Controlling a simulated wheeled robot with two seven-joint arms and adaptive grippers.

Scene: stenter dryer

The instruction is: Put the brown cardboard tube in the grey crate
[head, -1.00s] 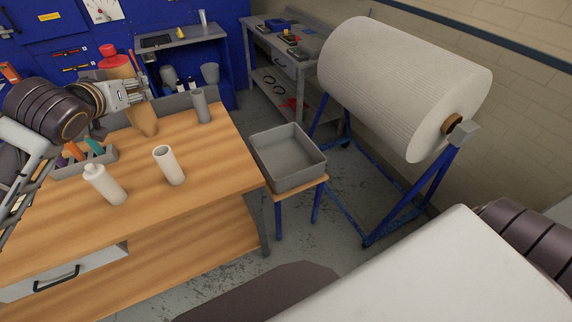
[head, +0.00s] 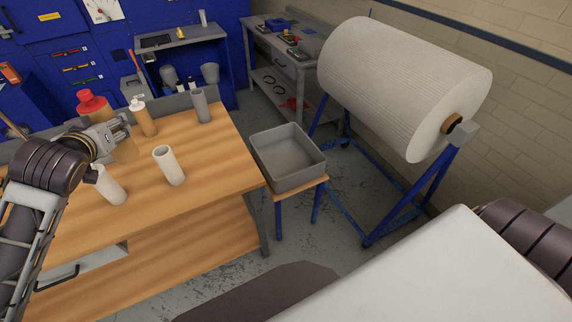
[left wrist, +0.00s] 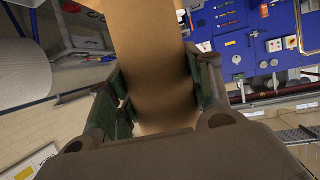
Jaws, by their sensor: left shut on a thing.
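My left gripper (head: 122,132) is shut on a brown cylinder (head: 126,150) over the left part of the wooden table. The grey crate (head: 290,172) is empty on a small stand, right of the table and well away from the gripper. My right gripper is out of view.
A big white roll (head: 400,85) on a blue frame stands behind the crate.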

